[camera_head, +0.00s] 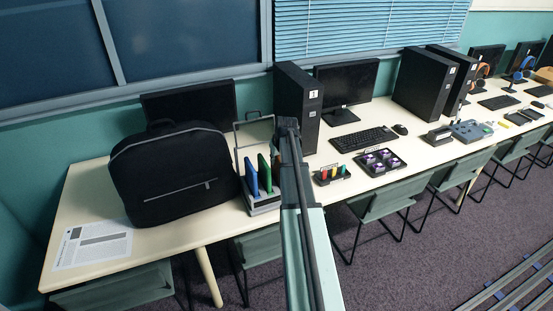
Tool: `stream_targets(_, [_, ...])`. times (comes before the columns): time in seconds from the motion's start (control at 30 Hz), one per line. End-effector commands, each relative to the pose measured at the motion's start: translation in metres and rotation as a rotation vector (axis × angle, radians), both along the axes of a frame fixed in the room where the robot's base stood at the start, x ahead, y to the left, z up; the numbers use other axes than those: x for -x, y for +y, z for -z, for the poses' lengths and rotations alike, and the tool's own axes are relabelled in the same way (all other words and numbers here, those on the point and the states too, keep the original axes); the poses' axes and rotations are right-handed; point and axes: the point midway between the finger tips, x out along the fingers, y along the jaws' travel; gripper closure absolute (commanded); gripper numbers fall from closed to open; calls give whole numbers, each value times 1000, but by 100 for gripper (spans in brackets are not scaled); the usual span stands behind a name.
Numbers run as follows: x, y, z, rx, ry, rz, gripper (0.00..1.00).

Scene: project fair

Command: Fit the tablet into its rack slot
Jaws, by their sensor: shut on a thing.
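A small grey rack (263,208) stands on the table just right of the black bag. A blue tablet (251,178) and a green tablet (265,173) stand upright in it, side by side. My arm rises from the bottom middle and passes in front of the rack's right side. My gripper is hidden behind the arm, and so are its fingertips and anything between them.
A black bag (170,178) stands close left of the rack. A black computer tower (298,95) stands behind my arm. A small tray of colored items (332,176) and a tray with purple pieces (382,162) lie to the right. A printed sheet (93,245) lies at the table's left end.

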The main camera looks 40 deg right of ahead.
Motion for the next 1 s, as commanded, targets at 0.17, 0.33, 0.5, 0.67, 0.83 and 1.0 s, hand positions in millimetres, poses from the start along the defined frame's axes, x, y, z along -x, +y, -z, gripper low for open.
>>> stream_targets(0.17, [0, 0, 0, 0, -1, 0, 100])
stream_targets(0.33, [0, 0, 0, 0, -1, 0, 100])
stream_targets(0.5, [0, 0, 1, 0, -1, 0, 100])
stream_targets(0.67, [0, 0, 4, 0, -1, 0, 100])
stream_targets(0.83, [0, 0, 8, 0, -1, 0, 100])
stream_targets(1.0, [0, 0, 13, 0, -1, 0, 100])
